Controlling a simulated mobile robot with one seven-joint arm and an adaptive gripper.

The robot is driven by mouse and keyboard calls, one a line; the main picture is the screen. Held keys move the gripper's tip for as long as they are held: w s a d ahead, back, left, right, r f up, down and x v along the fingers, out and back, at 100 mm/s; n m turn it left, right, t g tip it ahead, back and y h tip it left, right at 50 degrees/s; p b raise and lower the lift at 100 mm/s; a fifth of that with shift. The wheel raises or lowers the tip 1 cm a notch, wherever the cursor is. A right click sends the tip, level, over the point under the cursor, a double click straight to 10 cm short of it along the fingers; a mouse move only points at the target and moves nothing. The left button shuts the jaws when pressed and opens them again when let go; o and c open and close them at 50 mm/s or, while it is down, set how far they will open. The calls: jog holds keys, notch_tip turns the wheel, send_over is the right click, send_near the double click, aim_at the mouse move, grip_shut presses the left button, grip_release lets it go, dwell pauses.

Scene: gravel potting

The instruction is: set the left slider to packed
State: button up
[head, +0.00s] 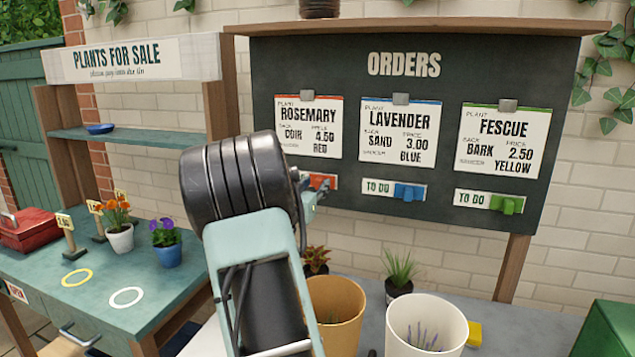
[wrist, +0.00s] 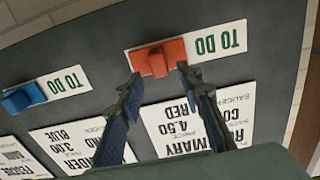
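The left slider is the red one under the Rosemary card on the orders board; its red knob (wrist: 155,61) shows in the wrist view, and part of it in the head view (head: 324,181). Its label (wrist: 217,43) reads TO DO, upside down in the wrist view. My gripper (wrist: 158,70) is open at the board, with one fingertip on each side of the lower part of the red knob. A little gap seems to show on both sides; I cannot tell if either finger touches. In the head view my arm hides most of the gripper.
The Lavender slider's blue knob (head: 408,192) and the Fescue slider's green knob (head: 507,204) sit to the right, both reading TO DO. Below are a tan pot (head: 337,310), a white pot (head: 428,325) and a potted grass plant (head: 399,275). The Rosemary card (head: 308,126) hangs above.

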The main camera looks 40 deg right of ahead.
aim_at(320, 183)
jog(key=shift+x, duration=1.3)
jog(key=shift+c, duration=0.5)
grip_shut()
